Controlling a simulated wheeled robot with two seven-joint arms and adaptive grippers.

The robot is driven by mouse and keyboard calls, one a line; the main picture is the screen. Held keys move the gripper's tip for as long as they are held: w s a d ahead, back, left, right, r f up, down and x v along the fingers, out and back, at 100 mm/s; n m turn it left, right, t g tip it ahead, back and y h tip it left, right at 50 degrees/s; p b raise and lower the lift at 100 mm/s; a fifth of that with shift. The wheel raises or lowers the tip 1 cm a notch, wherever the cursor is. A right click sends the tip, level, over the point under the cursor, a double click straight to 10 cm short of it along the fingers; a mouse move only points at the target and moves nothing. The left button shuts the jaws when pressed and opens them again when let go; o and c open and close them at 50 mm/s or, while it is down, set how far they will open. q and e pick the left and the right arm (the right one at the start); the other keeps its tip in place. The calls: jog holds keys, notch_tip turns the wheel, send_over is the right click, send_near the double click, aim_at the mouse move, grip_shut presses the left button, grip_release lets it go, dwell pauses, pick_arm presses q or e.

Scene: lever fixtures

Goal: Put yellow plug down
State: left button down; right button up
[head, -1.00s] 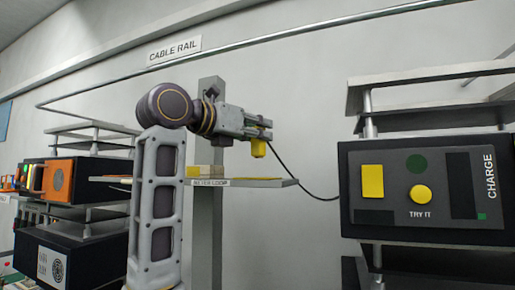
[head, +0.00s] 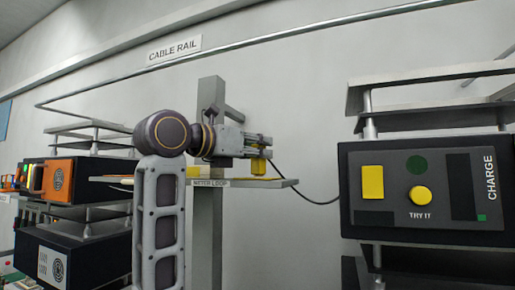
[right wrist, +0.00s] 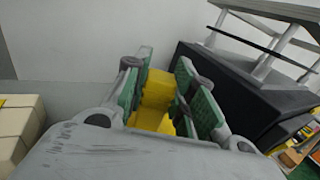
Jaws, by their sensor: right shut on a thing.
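The yellow plug (head: 258,167) is held upright between the fingers of my right gripper (head: 260,150). Its lower end is at the small shelf labelled "METER LOOP" (head: 278,183); I cannot tell for certain whether it touches the surface. In the right wrist view, the yellow plug (right wrist: 158,95) sits between the green-padded fingers of my right gripper (right wrist: 165,100), which are shut on it. A dark cable (head: 292,178) runs from near the plug to the right. My left gripper is not in view.
Pale blocks (right wrist: 18,130) sit on the shelf beside the gripper. A grey post (head: 208,240) stands by the shelf. A black "CHARGE" box (head: 430,215) with yellow parts is at the right. Orange and black equipment (head: 60,180) is stacked at the left.

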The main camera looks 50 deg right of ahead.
jog(key=shift+f, duration=0.15)
jog(key=o, duration=1)
jog(key=shift+r, duration=0.2)
jog(key=shift+a+f, duration=0.1)
jog(key=shift+a, duration=0.5)
jog(key=shift+a+b, duration=1.45)
jog(key=shift+a, duration=3.95)
